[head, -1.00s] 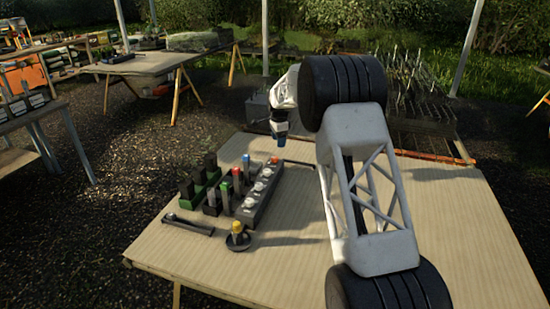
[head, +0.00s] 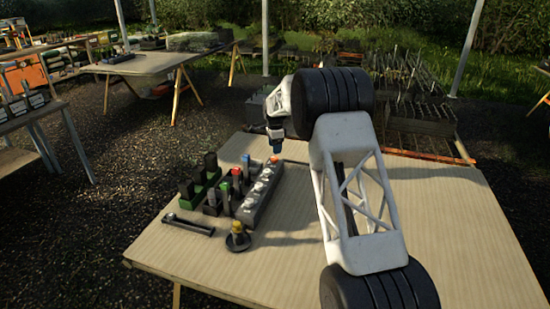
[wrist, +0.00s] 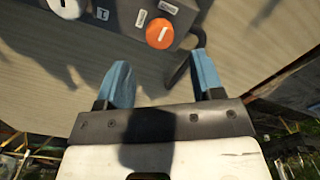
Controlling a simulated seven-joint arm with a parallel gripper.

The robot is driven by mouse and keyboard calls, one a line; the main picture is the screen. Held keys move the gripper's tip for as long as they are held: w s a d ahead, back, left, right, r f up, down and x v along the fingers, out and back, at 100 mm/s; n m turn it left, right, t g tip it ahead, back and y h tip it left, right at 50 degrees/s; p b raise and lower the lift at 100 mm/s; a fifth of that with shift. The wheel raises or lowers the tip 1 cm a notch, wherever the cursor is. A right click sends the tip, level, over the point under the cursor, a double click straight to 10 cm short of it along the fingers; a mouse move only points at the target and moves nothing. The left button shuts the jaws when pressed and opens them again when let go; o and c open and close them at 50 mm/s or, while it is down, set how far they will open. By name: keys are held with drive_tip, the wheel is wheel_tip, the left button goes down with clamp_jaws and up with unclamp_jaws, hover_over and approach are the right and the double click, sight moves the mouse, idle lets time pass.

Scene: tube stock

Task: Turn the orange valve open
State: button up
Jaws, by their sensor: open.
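The orange valve (wrist: 160,33) is a round orange knob with a white bar mark, on the end of a grey valve block (wrist: 178,13). In the head view the orange valve (head: 274,159) shows small at the far end of the grey block (head: 255,203), just below my gripper (head: 276,148). In the wrist view my gripper (wrist: 160,78) has two blue fingers spread apart with nothing between them. The orange knob lies beyond the fingertips, roughly in line with the gap, and apart from them. A white round knob (wrist: 66,6) is beside it on the block.
Racks with dark, green, red and blue-topped pieces (head: 208,183) stand left of the block. A dark bar (head: 188,225) and a round base with a yellow top (head: 238,237) lie nearer. A dark curved piece (wrist: 178,72) is close to the right finger. The table's right side is clear.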

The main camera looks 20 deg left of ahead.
sight(275, 158)
drive_tip(key=shift+f, duration=2.9)
drive_tip(key=c, duration=0.9)
